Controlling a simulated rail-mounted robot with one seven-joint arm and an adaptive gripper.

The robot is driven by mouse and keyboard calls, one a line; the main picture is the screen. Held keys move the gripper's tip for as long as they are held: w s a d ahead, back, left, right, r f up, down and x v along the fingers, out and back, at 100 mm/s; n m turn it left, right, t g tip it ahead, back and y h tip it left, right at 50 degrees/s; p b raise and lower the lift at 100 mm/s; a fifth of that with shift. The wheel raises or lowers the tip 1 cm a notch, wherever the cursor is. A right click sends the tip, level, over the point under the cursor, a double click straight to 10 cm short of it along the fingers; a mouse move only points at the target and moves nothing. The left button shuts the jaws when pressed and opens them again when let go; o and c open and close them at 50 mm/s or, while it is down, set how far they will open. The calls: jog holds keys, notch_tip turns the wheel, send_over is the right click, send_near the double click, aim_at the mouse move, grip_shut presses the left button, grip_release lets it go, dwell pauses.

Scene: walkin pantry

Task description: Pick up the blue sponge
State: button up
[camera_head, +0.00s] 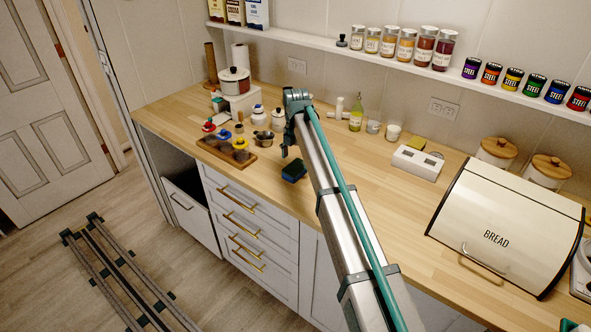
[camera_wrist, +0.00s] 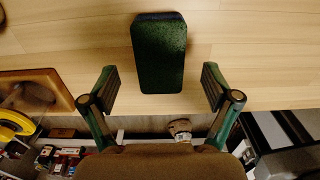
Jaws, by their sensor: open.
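The blue sponge (camera_head: 293,170) lies on the wooden counter near its front edge, with a dark green face that also shows in the wrist view (camera_wrist: 160,50). My gripper (camera_wrist: 160,88) is open and empty in the wrist view. Its two fingers stand apart to the left and right of the sponge's near end, with gaps on both sides. Most of the sponge lies beyond the fingertips.
A wooden tray (camera_head: 226,154) with small items and a metal cup (camera_head: 263,138) stand left of the sponge. A white divided holder (camera_head: 417,163) and a bread box (camera_head: 507,224) stand to the right. The counter (camera_head: 345,212) right of the sponge is mostly clear.

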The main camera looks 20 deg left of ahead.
aim_at(296, 167)
jog(key=shift+s+f+p, duration=0.1)
jog(key=shift+f+p, duration=0.5)
jog(key=shift+f, duration=1.35)
jog(key=c, duration=0.9)
jog(key=shift+r, duration=0.1)
jog(key=shift+r, duration=0.5)
notch_tip(296, 167, up, 2)
jog(key=shift+r+b, duration=0.1)
jog(key=shift+b, duration=0.45)
jog(key=s+d+r+b, duration=0.1)
jog(key=s+d+r, duration=0.1)
jog(key=s+r, duration=0.1)
jog(key=s+d+r+b, duration=0.1)
jog(key=s+d+r, duration=0.1)
jog(key=s, duration=0.3)
jog(key=s+d+r+b, duration=0.2)
jog(key=s+r, duration=0.2)
jog(key=shift+s+r, duration=0.35)
